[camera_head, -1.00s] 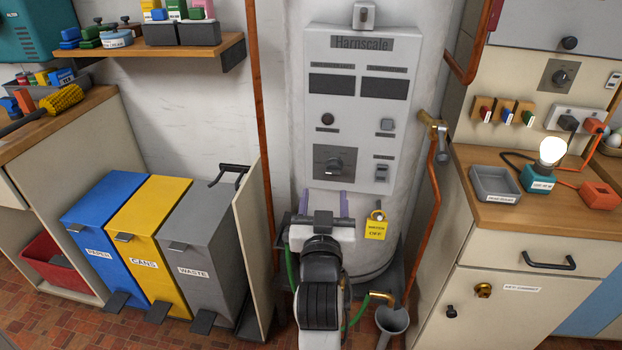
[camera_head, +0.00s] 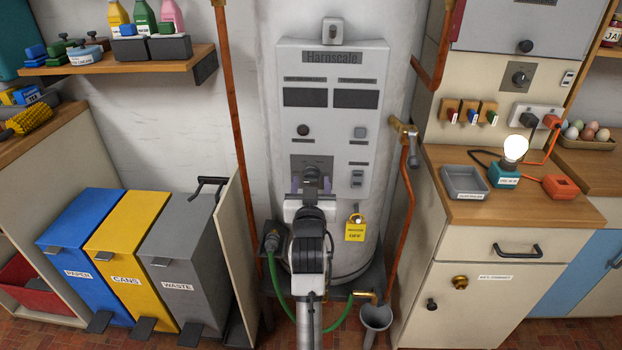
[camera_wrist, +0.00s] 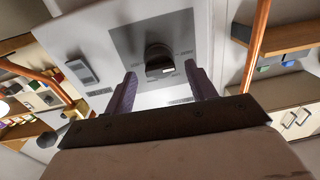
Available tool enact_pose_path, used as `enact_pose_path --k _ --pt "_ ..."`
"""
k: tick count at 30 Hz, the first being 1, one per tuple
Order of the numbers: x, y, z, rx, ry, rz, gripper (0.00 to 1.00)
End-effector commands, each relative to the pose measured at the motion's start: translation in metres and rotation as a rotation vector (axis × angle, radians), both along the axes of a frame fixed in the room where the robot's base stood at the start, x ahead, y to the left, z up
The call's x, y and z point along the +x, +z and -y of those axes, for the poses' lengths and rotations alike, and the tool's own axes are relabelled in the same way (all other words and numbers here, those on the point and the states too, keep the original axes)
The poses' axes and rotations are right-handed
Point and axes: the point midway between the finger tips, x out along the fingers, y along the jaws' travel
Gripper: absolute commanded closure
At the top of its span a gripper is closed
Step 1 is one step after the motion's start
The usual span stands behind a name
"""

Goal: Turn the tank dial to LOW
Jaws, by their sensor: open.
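The tank dial is a dark knob (camera_wrist: 158,62) on a grey square plate (camera_wrist: 125,42), low on the tank's light control panel (camera_head: 331,75). My gripper (camera_wrist: 160,72) is open in front of the dial, one finger toward each side of the knob. I cannot tell whether the fingers touch it. The pointer and the markings are too small to read.
A yellow tag (camera_head: 355,230) with a padlock hangs below. Copper pipes (camera_head: 229,110) run beside the tank. Bins (camera_head: 75,240) stand left, a cabinet (camera_head: 480,290) right.

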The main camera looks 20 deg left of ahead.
Motion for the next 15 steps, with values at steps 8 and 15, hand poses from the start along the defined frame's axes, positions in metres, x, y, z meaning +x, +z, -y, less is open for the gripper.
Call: enact_pose_path --k 8,15 --pt "0.0115 -0.0002 -0.0043 0.001 0.001 0.000 0.44" --pt "0.0113 -0.0001 -0.0041 0.001 0.001 0.001 0.52"
